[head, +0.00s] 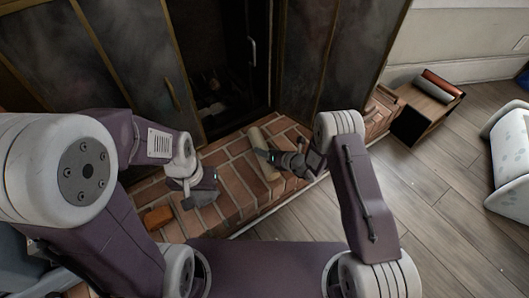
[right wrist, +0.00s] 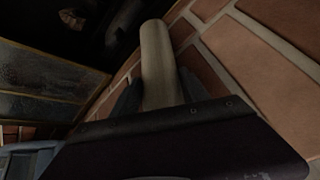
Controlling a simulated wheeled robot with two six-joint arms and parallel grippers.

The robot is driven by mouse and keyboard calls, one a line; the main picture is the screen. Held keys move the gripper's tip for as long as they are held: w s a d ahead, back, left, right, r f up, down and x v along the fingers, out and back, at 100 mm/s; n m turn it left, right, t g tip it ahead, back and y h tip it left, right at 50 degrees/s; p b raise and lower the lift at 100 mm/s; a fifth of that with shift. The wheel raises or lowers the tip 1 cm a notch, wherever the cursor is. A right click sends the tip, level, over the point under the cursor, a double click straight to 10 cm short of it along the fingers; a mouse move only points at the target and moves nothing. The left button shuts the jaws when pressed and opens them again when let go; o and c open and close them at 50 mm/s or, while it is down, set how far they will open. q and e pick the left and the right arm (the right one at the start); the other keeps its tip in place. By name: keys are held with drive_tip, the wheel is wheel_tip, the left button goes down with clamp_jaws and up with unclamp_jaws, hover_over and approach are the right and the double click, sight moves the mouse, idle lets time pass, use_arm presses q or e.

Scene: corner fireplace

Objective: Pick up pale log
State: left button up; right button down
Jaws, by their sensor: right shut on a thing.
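My left gripper (head: 199,193) hangs over the left part of the hearth, clear of the log. Its fingers are too unclear to tell open from shut.
The brick hearth (head: 235,180) has an orange-brown block (head: 158,217) on its left. Dark fireplace doors (head: 305,70) stand beside the opening. A wooden box (head: 428,110) with a red and a grey cylinder stands right. Wooden floor (head: 430,190) is clear before a white padded piece (head: 510,150).

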drive_tip(key=r+p, duration=0.2)
drive_tip(key=r, duration=0.1)
drive_tip(key=r+p, duration=0.2)
drive_tip(key=shift+w+d+r, duration=0.15)
drive_tip(key=shift+w+d, duration=0.05)
drive_tip(key=shift+d, duration=0.2)
drive_tip(key=w+d+r+p, duration=0.2)
drive_tip(key=d+r+p, duration=0.2)
drive_tip(key=d, duration=0.6)
drive_tip(key=shift+w+d+r+p, duration=0.3)
drive_tip(key=shift+r+p, duration=0.1)
drive_tip(key=shift+r, duration=0.45)
